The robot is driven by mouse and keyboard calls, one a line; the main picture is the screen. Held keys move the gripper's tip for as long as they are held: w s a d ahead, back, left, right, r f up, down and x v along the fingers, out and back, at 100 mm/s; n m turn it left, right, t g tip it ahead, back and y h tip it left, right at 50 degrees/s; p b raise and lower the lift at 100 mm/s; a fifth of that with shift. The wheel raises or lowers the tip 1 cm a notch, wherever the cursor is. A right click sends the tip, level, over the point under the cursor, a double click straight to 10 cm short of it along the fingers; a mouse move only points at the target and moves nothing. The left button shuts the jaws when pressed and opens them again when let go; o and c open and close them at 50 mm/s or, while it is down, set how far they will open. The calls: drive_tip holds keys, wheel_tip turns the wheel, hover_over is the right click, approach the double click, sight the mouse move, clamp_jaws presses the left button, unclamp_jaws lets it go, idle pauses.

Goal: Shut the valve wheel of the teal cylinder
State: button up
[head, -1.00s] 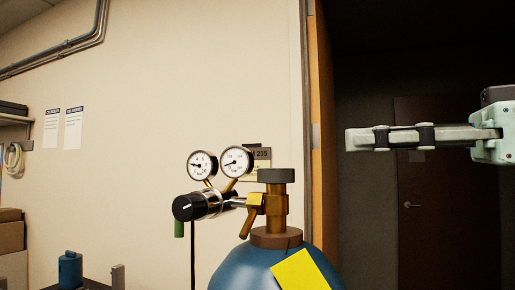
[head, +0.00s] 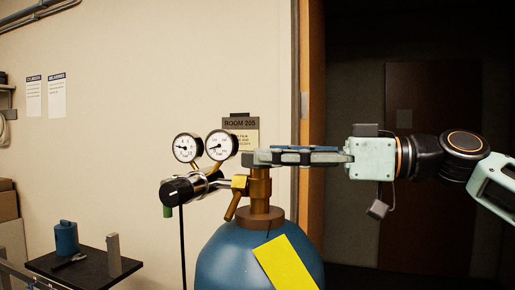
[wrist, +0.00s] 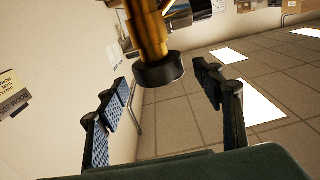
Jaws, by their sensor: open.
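The teal cylinder (head: 222,262) stands in the lower middle of the head view, with a brass valve (head: 260,187) on top and a yellow label on its shoulder. My gripper (head: 262,157) reaches in level from the right at the height of the valve top. In the wrist view the dark round valve wheel (wrist: 160,71) sits on the brass stem between the two open fingertips, with a visible gap on either side. I cannot see contact.
A regulator with two gauges (head: 203,147) and a black knob (head: 178,191) sticks out left of the valve. A dark table (head: 75,276) with a small blue bottle (head: 66,238) is at lower left. The wall with a room sign (head: 240,124) is behind; a dark doorway opens at right.

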drive_tip(key=shift+x, duration=1.75)
drive_tip(key=c, duration=1.2)
drive_tip(key=shift+f+m+t+b, duration=0.3)
drive_tip(key=shift+t+b, duration=0.1)
drive_tip(key=shift+b, duration=0.35)
drive_tip(key=m+t+h+b, duration=0.1)
drive_tip(key=m+t+b, duration=0.1)
drive_tip(key=b, duration=0.2)
drive_tip(key=shift+t+h, duration=0.4)
drive_tip(key=m+t+b, duration=0.1)
drive_tip(key=t+h+b, duration=0.1)
drive_tip(key=b, duration=0.1)
drive_tip(key=shift+r+m+h, duration=0.25)
drive_tip(key=shift+m+h, duration=0.05)
drive_tip(key=shift+m, duration=0.1)
drive_tip(key=shift+r+t, duration=0.1)
drive_tip(key=shift+t, duration=0.2)
